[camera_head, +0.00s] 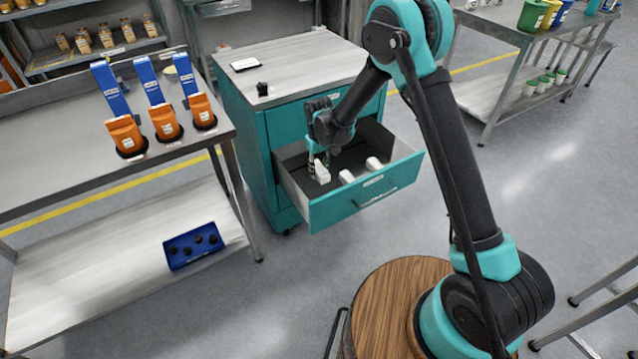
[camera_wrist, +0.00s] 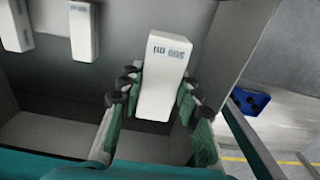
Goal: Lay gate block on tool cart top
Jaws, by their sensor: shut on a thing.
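My gripper (camera_head: 319,157) reaches down into the open drawer of the teal tool cart, and its fingers are closed on a white gate block (camera_head: 322,172). In the wrist view my gripper (camera_wrist: 157,100) has a finger on each side of the block (camera_wrist: 167,68), which is marked "500 ml". I cannot tell whether the block touches the drawer floor. Two other white blocks (camera_head: 347,177) (camera_head: 374,163) lie apart from it in the drawer. The grey tool cart top (camera_head: 305,62) is above and behind the drawer.
A flat dark-faced item (camera_head: 246,64) and a small black object (camera_head: 262,89) occupy the left part of the cart top; its middle is clear. The drawer (camera_head: 368,195) walls surround my gripper. A bench with orange-and-blue units (camera_head: 166,122) stands left, with a blue tray (camera_head: 192,246) below.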

